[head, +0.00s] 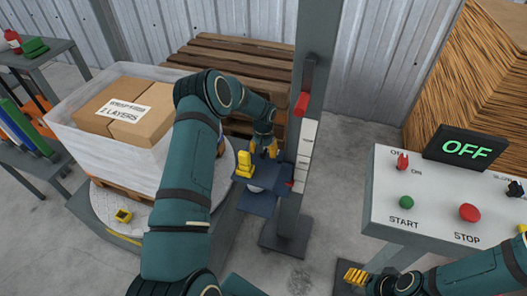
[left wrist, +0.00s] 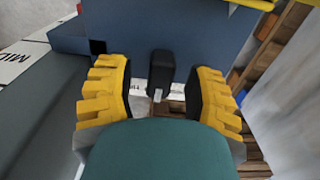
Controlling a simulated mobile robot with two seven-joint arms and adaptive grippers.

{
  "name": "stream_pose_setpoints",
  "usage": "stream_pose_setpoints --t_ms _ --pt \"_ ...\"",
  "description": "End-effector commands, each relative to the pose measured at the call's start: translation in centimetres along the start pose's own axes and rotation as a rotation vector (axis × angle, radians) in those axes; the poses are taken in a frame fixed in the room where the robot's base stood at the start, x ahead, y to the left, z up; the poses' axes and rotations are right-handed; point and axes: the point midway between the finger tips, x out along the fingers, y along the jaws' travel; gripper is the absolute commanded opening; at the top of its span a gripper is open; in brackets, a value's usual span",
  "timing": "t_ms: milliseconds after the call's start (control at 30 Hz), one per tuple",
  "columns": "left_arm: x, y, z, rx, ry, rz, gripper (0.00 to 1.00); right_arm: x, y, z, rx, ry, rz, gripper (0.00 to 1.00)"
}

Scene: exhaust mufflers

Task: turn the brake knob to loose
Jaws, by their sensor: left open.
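The black knob (left wrist: 161,68), which I take to be the brake knob, stands on the dark blue face (left wrist: 165,25) of the carriage in the left wrist view. A small white mark shows at its lower end. My left gripper (left wrist: 163,92) is open, with one yellow finger on each side of the knob and a gap on both sides. In the head view my left gripper (head: 265,148) is at the carriage (head: 255,203) beside the grey post (head: 312,85); the knob is hidden there. My right gripper (head: 357,278) is at the bottom right, its opening unclear.
A wrapped pallet load (head: 125,110) stands on a round turntable (head: 105,205) at left. A control panel (head: 425,205) with an OFF display (head: 467,147) is at right. Wooden pallets (head: 235,55) lie behind. The post carries a white scale strip (head: 304,150).

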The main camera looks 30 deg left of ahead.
Motion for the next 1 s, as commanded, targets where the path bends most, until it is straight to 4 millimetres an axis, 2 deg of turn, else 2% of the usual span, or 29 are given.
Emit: stream_pose_setpoints --t_ms 33,100,200,667,1000 --pt "0.0 0.0 0.0 0.0 0.0 0.0 0.55 0.0 0.0 0.0 0.0 0.0 0.0 0.67" --pt "0.0 0.0 0.0 0.0 0.0 0.0 0.31 0.0 0.0 0.0 0.0 0.0 0.0 0.67" --pt "0.0 0.0 0.0 0.0 0.0 0.0 0.0 0.0 0.0 0.0 0.0 0.0 0.0 0.67" --pt "0.1 0.0 0.0 -0.029 -0.001 0.0 0.0 0.2 0.1 0.1 0.0 -0.001 0.0 0.67" --pt "0.2 0.1 0.0 -0.231 0.0 -0.001 0.0 1.3 0.5 0.0 -0.001 0.003 0.0 0.67"
